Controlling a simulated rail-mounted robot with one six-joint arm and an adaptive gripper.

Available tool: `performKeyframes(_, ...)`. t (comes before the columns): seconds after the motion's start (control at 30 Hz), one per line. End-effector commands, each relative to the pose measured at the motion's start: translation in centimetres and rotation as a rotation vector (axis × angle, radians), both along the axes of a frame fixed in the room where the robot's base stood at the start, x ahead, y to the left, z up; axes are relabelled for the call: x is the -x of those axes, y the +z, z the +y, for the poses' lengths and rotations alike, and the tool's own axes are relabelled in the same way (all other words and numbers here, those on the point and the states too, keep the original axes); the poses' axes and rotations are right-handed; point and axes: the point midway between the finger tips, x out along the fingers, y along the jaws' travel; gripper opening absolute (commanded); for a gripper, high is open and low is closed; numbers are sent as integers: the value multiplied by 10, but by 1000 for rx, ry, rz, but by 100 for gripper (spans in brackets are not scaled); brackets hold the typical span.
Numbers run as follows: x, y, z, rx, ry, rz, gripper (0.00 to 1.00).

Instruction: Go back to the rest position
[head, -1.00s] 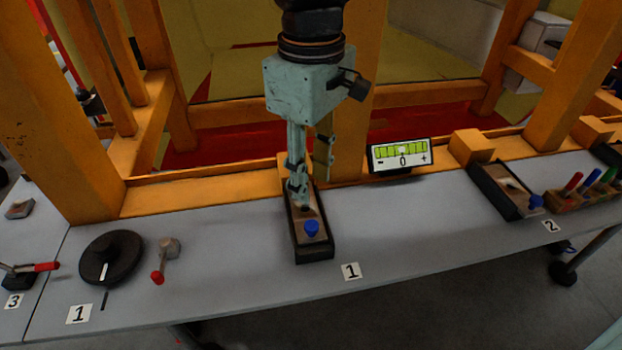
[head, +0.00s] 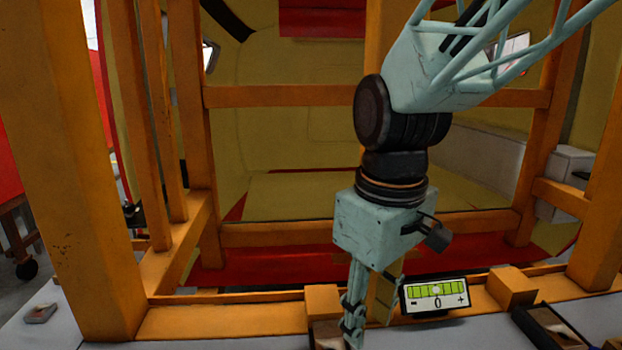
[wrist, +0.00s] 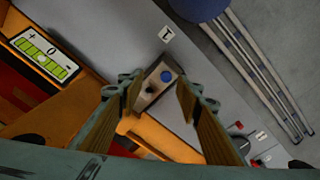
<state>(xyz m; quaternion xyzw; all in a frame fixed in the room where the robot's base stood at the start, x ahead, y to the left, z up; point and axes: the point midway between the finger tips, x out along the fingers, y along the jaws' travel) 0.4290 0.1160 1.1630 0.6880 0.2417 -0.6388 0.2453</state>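My gripper (head: 357,338) hangs down at the bottom of the head view, its tips near the lower edge. In the wrist view my gripper (wrist: 160,92) has its two fingers spread apart with nothing between the tips. Beyond them, a dark-edged box (wrist: 146,98) with a blue knob (wrist: 167,76) and a dark hole shows on the table, apart from the fingers. In the head view only the far end of this box (head: 325,332) shows, partly behind the fingers.
A level display (head: 435,295) stands right of my gripper; it also shows in the wrist view (wrist: 45,55). Orange beams (head: 75,180) frame the space behind. Another box (head: 552,328) is at lower right. The grey table (wrist: 120,35) has a label 1 (wrist: 166,36).

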Motion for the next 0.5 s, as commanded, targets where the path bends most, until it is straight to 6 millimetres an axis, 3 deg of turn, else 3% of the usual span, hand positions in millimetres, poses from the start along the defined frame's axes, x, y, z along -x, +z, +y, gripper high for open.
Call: performKeyframes(0.5, 47, 40, -49, -37, -235, -87, 32)
